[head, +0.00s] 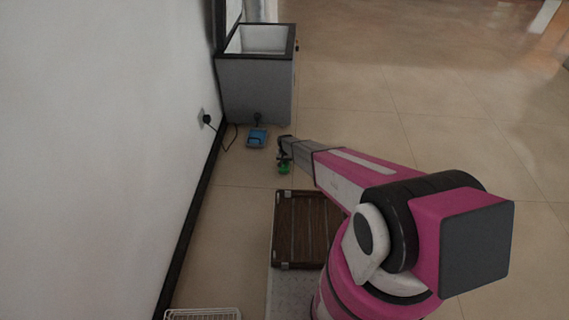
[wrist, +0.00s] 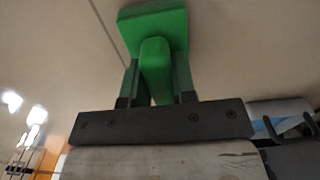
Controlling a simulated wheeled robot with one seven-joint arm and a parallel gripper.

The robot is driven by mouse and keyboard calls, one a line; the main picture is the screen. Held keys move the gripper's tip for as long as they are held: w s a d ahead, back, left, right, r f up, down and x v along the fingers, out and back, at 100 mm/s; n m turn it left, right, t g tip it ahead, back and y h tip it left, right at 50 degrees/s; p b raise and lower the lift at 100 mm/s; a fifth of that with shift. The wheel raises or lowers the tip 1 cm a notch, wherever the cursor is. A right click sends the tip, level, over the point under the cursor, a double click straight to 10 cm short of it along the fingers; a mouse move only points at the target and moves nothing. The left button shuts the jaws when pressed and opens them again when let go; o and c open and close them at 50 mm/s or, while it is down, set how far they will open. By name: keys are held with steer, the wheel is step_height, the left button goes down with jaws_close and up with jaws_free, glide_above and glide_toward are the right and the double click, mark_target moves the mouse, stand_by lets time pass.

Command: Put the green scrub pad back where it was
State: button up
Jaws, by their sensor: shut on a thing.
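The green scrub pad (wrist: 155,28) is in my gripper (wrist: 157,85), seen large in the wrist view. It has a flat green block with a rounded green grip, and the two fingers close on that grip from both sides. In the head view the green pad (head: 284,168) shows small below my gripper (head: 284,157), over the tiled floor beyond the brown slatted board. I cannot tell how high it is above the floor.
A blue tray-like item (head: 257,138) lies on the floor near the wall, left of my gripper. A grey open-topped chest (head: 256,88) stands behind it, with a cord to a wall socket. A brown slatted board (head: 302,229) lies nearer. A white wire rack (head: 203,314) is at the bottom. Floor at right is clear.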

steer(key=shift+f, duration=0.15)
steer(key=o, duration=0.9)
steer(key=shift+r, duration=0.55)
step_height(320, 180, up, 11)
steer(key=s+d+r, duration=0.7)
steer(key=s+r, duration=0.4)
steer(key=r, duration=0.2)
steer(key=s+d+r, duration=0.8)
steer(key=s+r, duration=0.3)
steer(key=r, duration=0.2)
steer(key=s+d+r, duration=0.8)
steer(key=s+r, duration=0.3)
steer(key=r, duration=0.2)
steer(key=shift+s+d+r, duration=0.25)
steer(key=shift+s+r, duration=0.1)
steer(key=shift+r, duration=0.05)
